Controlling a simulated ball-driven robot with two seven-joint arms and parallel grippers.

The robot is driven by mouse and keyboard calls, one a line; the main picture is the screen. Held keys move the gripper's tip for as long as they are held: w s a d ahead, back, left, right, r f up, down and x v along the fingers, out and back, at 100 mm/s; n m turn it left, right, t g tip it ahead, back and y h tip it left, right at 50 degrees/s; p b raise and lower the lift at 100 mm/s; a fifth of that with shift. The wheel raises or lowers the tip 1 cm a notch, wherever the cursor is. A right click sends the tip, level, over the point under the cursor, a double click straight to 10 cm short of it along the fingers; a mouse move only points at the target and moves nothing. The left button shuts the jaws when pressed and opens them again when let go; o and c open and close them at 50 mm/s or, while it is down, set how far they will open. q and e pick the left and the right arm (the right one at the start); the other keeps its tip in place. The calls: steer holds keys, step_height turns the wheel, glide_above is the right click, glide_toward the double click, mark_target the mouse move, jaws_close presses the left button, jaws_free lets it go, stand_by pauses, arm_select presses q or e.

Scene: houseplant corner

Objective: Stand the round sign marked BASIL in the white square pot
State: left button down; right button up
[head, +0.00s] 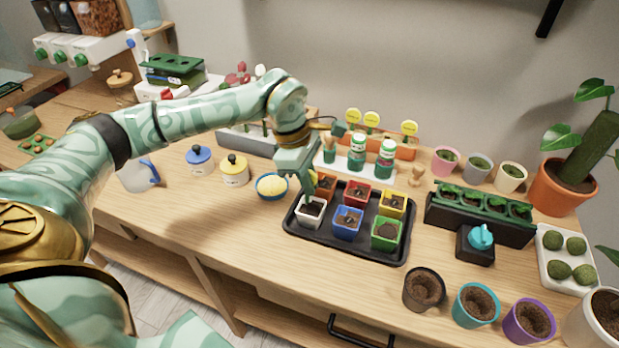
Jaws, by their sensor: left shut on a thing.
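My left gripper (308,187) is just above the white square pot (311,213), at the near left of the black tray (341,245). It is shut on a small sign, of which only a yellow-green bit (313,177) shows; the fingers hide the rest, and no lettering can be read. I cannot tell whether its lower end touches the dark soil in the pot. Round yellow signs (372,119) stand in an orange trough (404,149) at the back; their words are too small to read. My right gripper is not in view.
The tray also holds a blue pot (347,223), a green pot (386,235) and other coloured square pots. A blue bowl (271,187) with yellow contents stands close left of the gripper. The wooden top in front of the tray is mostly clear.

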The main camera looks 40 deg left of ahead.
arm_select(q)
steer(key=shift+f+b, duration=0.3)
steer(key=shift+f, duration=0.6)
steer(key=c, duration=1.1)
jaws_free()
steer(key=shift+o, duration=0.2)
step_height(320, 180, up, 7)
steer(key=p, duration=0.6)
steer(key=shift+r, duration=0.1)
